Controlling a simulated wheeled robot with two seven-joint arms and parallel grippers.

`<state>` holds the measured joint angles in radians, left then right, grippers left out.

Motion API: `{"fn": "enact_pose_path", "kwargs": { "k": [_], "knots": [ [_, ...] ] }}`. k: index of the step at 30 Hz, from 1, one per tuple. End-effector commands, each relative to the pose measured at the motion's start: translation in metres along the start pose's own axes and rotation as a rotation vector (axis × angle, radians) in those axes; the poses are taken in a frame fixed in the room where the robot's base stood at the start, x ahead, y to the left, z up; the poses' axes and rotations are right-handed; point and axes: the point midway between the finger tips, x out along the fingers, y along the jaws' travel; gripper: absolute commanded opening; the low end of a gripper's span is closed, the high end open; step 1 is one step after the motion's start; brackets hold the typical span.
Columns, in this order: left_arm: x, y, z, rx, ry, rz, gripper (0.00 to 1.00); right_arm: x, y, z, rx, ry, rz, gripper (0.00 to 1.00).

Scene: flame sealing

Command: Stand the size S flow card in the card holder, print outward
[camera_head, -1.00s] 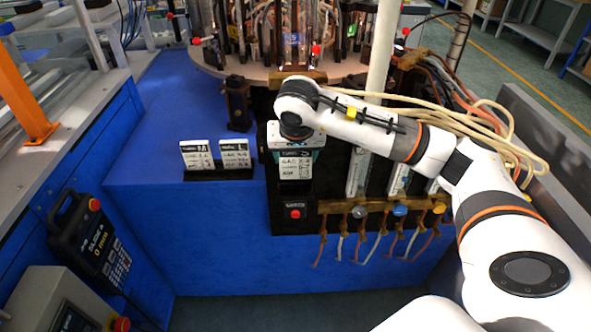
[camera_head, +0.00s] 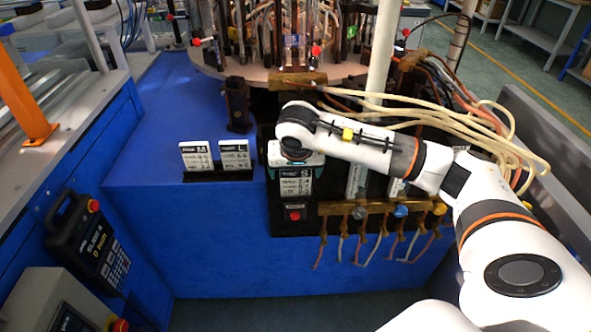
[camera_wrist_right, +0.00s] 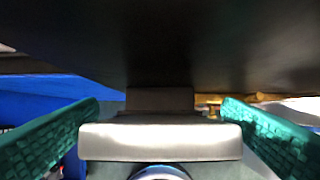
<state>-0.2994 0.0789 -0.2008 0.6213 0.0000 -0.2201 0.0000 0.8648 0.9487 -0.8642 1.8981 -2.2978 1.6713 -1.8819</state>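The size S flow card (camera_head: 296,184), a white card with a large S and lines of print, stands upright on the front of the black panel, print facing outward. The holder around its lower edge is hard to make out. My right gripper (camera_head: 296,161) is just above the card, pointing down. In the right wrist view its green fingers (camera_wrist_right: 160,115) are wide apart, with no contact on a card visible between them. The card's top is hidden by the gripper in the head view. My left gripper is not in view.
Two other printed cards, one M card (camera_head: 196,156) and one beside it (camera_head: 235,156), stand in a black rack (camera_head: 218,175) on the blue bench (camera_head: 150,160). A red button (camera_head: 295,216) sits below the S card. Hoses and coloured knobs (camera_head: 400,211) are to the right.

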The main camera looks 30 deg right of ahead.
Motion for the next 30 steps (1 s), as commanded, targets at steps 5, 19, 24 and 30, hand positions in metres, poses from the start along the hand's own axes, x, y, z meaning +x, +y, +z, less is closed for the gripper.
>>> {"fn": "enact_pose_path", "kwargs": {
  "k": [5, 19, 24, 30],
  "knots": [
    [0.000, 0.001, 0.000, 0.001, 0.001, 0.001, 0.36, 0.000, 0.000, 0.000, 0.000, 0.000, 0.000, 0.89],
    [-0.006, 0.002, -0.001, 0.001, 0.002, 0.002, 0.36, -0.059, 0.001, 0.005, 0.000, -0.005, 0.005, 0.89],
    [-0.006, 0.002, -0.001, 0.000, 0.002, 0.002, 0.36, -0.095, 0.001, 0.004, -0.001, -0.004, 0.004, 0.89],
    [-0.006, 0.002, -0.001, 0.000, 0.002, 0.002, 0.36, -0.121, 0.001, 0.004, 0.000, -0.002, 0.003, 0.89]
  ]
}}
